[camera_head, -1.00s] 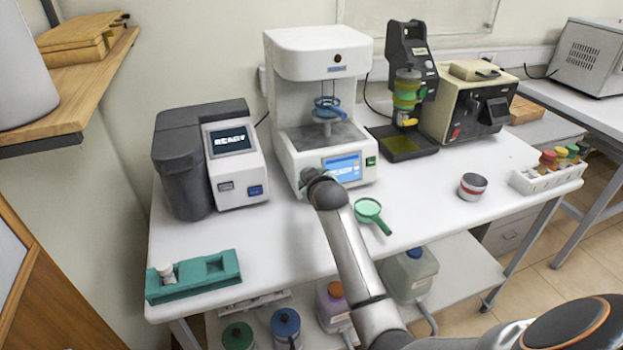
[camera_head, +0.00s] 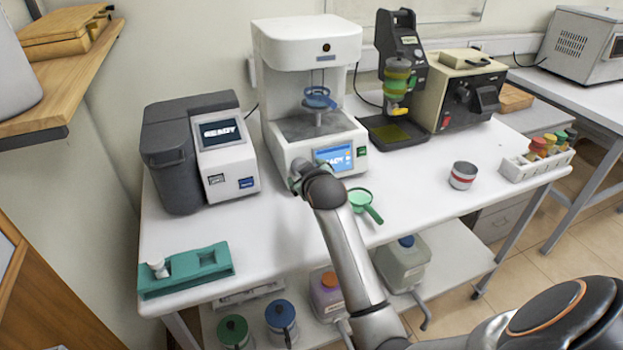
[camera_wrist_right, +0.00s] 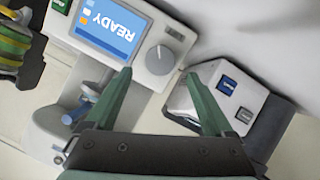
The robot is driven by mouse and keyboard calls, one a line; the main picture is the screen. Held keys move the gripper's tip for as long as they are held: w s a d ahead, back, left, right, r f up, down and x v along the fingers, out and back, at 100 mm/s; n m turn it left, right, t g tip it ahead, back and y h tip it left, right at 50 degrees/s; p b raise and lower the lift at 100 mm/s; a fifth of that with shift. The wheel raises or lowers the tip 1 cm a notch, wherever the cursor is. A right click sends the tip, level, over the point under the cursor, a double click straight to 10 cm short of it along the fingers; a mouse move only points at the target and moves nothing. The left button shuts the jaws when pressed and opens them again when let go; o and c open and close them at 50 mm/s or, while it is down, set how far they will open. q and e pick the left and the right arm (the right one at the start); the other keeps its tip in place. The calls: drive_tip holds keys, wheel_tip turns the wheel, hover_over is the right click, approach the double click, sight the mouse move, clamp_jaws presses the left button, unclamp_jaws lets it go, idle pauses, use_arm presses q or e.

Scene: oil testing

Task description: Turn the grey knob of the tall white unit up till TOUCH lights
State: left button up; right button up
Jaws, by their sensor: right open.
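The tall white unit (camera_head: 306,38) stands at the back of the bench, with a blue screen (camera_head: 335,158) reading READY on its front panel. In the right wrist view the screen (camera_wrist_right: 112,27) appears upside down, and the round grey knob (camera_wrist_right: 159,60) sits beside it on the white panel. A small dark label or indicator is near the knob; I cannot read it or see it lit. My right gripper (camera_wrist_right: 159,74) is open, its green fingers on either side of the knob in the picture. Contact is not visible. In the head view my wrist hides the knob. My left gripper is out of view.
A grey and white device (camera_head: 202,150) stands close on the left, also reading READY. A green strainer (camera_head: 362,201) lies just right of my wrist. A red-banded tin (camera_head: 463,175) stands farther right. The bench front is mostly clear.

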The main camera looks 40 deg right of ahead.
drive_tip(key=v, duration=0.8)
idle(0.9)
